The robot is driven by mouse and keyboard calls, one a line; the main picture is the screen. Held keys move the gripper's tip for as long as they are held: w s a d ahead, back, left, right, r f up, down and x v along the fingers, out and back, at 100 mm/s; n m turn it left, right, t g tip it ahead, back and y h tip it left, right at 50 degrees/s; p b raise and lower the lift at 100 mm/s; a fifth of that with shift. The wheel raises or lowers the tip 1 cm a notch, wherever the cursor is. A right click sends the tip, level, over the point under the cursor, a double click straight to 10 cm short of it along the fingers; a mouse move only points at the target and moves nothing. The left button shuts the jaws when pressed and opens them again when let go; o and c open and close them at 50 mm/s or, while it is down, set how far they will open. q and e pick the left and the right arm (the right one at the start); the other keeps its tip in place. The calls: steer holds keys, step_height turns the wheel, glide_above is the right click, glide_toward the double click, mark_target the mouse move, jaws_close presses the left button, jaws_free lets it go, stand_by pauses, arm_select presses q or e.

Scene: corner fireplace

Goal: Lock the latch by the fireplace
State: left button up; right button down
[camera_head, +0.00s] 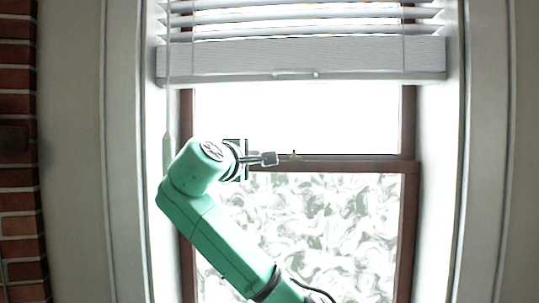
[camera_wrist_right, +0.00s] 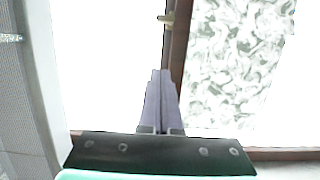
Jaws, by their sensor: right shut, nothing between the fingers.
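The window latch (camera_head: 295,154) is a small brass-coloured piece on the dark wooden rail (camera_head: 350,164) between the two window panes. It also shows near the top of the right wrist view (camera_wrist_right: 167,17). My right gripper (camera_head: 271,158) is in front of the window, to the left of the latch in the head view, with its fingers pointing right towards it. In the right wrist view its fingers (camera_wrist_right: 161,73) are shut together, empty, with a visible gap between their tips and the latch. Whether the latch is locked is too small to tell. My left gripper is not in view.
A pale blind (camera_head: 300,58) hangs over the upper window, with a wand (camera_head: 167,110) at its left. The lower pane (camera_head: 320,215) has a swirled pattern. Window frame sides flank the opening. A red brick fireplace edge (camera_head: 18,165) stands at far left.

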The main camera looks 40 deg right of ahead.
steer(key=w+d+p, duration=0.2)
steer(key=d+p, duration=0.3)
steer(key=d, duration=0.5)
steer(key=shift+d+p, duration=0.25)
steer(key=shift+p, duration=0.05)
steer(key=shift+w, duration=0.2)
steer(key=shift+f, duration=0.1)
steer(key=shift+s+d+n+t+y+b, duration=0.1)
steer(key=shift+s+n+t+y+b, duration=0.35)
steer(key=shift+b, duration=0.2)
steer(key=shift+t, duration=0.25)
